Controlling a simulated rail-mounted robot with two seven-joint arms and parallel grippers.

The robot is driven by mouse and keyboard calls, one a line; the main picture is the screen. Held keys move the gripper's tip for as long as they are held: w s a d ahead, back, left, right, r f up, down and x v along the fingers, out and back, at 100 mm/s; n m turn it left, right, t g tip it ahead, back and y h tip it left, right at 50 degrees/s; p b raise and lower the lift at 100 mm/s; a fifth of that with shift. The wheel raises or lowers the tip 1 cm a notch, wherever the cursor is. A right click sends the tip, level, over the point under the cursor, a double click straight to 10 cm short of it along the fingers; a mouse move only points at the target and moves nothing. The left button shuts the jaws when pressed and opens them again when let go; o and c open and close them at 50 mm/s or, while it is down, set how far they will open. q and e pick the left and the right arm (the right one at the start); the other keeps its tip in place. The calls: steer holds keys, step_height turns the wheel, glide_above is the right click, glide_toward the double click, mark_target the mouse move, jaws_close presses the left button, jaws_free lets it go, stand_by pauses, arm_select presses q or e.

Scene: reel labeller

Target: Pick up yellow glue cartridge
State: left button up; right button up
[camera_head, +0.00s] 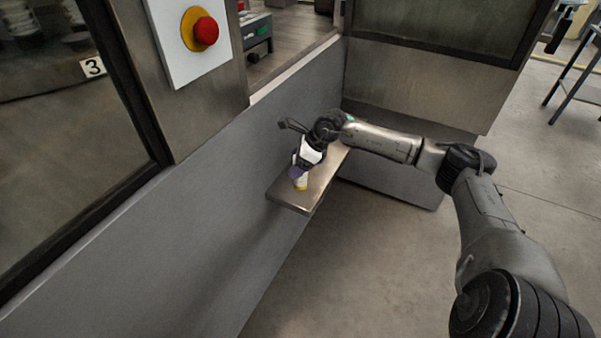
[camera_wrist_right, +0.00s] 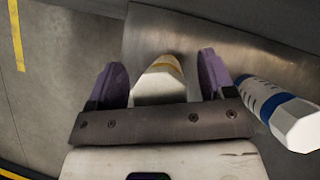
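The yellow glue cartridge (camera_head: 301,184) stands on a small metal shelf (camera_head: 294,197) in the head view, its upper part hidden by my right gripper (camera_head: 297,172). In the right wrist view the cartridge (camera_wrist_right: 160,82) is white with a yellow band. It lies between the two purple fingers of my right gripper (camera_wrist_right: 162,85), with a visible gap on each side, so the gripper is open around it. My left gripper is in neither view.
A white cartridge with a blue band (camera_wrist_right: 283,112) is close outside the right-hand finger in the right wrist view. The shelf is fixed to a grey machine wall (camera_head: 190,230). A red emergency button (camera_head: 205,31) is above. Open floor (camera_head: 390,260) lies to the shelf's right.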

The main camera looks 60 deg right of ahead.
steer(key=c, duration=1.1)
steer(key=shift+r, duration=0.15)
